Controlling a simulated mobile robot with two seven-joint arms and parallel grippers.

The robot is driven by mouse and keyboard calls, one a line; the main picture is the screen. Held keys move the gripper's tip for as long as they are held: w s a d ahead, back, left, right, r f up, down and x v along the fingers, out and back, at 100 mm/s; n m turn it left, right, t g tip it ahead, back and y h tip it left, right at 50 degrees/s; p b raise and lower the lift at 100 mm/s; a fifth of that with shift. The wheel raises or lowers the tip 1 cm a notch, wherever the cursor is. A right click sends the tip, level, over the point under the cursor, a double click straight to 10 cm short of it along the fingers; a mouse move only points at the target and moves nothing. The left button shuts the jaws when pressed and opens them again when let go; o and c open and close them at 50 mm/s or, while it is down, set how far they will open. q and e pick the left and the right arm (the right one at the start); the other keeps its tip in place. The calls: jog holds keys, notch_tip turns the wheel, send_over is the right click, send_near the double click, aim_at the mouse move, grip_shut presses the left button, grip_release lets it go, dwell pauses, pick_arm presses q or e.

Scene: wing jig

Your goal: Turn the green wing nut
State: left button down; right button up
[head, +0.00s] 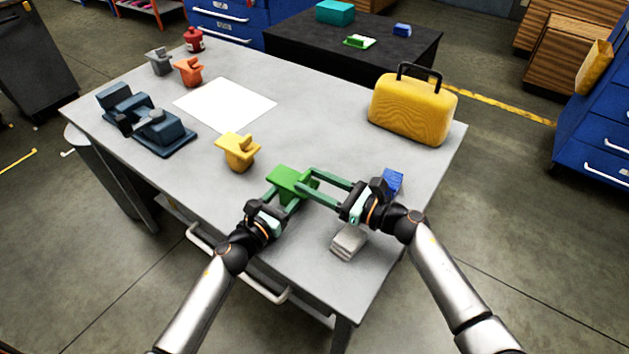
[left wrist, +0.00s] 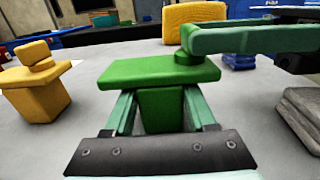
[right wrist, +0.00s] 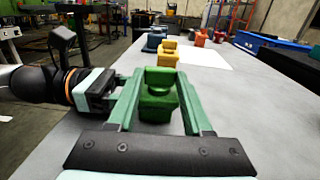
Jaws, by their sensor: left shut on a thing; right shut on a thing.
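The green jig with its flat top (head: 288,178) stands near the front of the grey table; its block body (left wrist: 160,108) shows in the left wrist view. My left gripper (head: 280,197) is shut on the body below the top plate. The green wing nut (right wrist: 161,78) sits on top of the jig. My right gripper (head: 306,182) reaches in from the right at nut height and is shut on the nut. In the left wrist view a right finger hides most of the nut (left wrist: 187,58). The nut's exact angle is hard to tell.
A yellow jig (head: 238,151) stands left of the green one. A blue block (head: 393,180) and a grey block (head: 348,243) lie close to my right gripper. A yellow case (head: 412,108) stands at the back right. White paper (head: 225,103) lies flat beyond the yellow jig.

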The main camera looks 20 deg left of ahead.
grip_shut()
jog(key=shift+s+m+t+h, duration=0.15)
jog(key=shift+m+t+h, duration=0.25)
jog(key=shift+m+t, duration=0.6)
jog(key=o, duration=0.7)
grip_release()
jog(key=shift+o, duration=0.2)
jog(key=v, duration=1.2)
jog(key=shift+s+f, duration=0.1)
jog(key=shift+s, duration=0.05)
jog(key=shift+a, duration=0.1)
